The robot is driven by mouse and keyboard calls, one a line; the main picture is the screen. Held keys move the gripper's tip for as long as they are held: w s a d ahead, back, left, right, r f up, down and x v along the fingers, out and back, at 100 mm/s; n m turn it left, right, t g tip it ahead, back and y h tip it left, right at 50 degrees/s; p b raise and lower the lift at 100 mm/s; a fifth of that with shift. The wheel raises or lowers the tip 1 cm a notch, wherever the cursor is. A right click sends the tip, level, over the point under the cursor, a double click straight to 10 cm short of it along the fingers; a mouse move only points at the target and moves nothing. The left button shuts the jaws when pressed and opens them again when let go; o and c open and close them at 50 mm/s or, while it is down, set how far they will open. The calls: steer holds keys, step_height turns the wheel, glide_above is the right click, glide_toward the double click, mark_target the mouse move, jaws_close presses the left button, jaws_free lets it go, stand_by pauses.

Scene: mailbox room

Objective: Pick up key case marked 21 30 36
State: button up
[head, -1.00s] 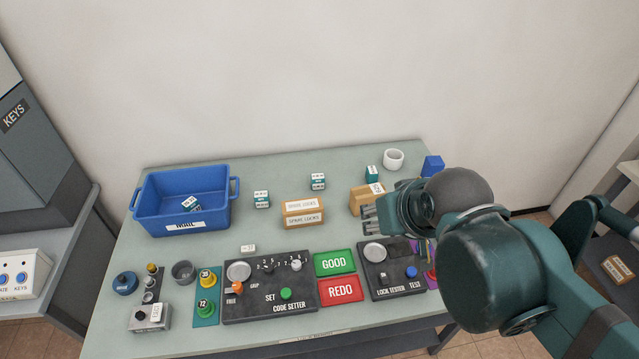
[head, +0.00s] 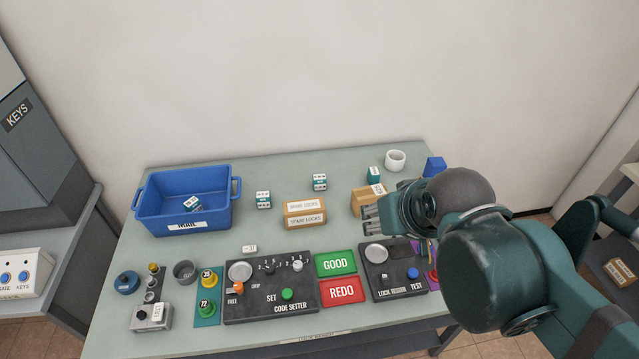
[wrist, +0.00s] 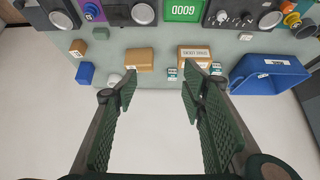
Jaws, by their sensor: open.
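Small teal-and-white cases stand on the table: one left of the spare-locks box (head: 263,200), one behind that box (head: 320,182) and one near the white cup (head: 374,174). Another case (head: 192,203) lies in the blue mail bin (head: 150,213). Their markings are too small to read, so I cannot tell which is 21 30 36. My gripper (head: 371,217) is over the right part of the table, by the cardboard box. In the wrist view its fingers (wrist: 160,90) are spread with nothing between them; two cases (wrist: 172,74) (wrist: 215,68) show beyond the fingertips.
The spare-locks box (head: 304,218) stands mid-table and another cardboard box (head: 362,204) is close to my gripper. A white cup (head: 395,160) and blue block (head: 434,166) stand at back right. The code setter (head: 260,306) and lock tester (head: 382,284) fill the front.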

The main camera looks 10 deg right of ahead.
steer(key=m+g+p, duration=0.3)
steer(key=m+g, duration=0.4)
steer(key=m, duration=1.1)
glide_above(320, 177)
step_height(320, 177, down, 23)
steer(key=shift+s+r, duration=0.15)
steer(key=shift+r, duration=0.05)
steer(key=shift+f, duration=0.35)
steer(key=shift+f, duration=1.3)
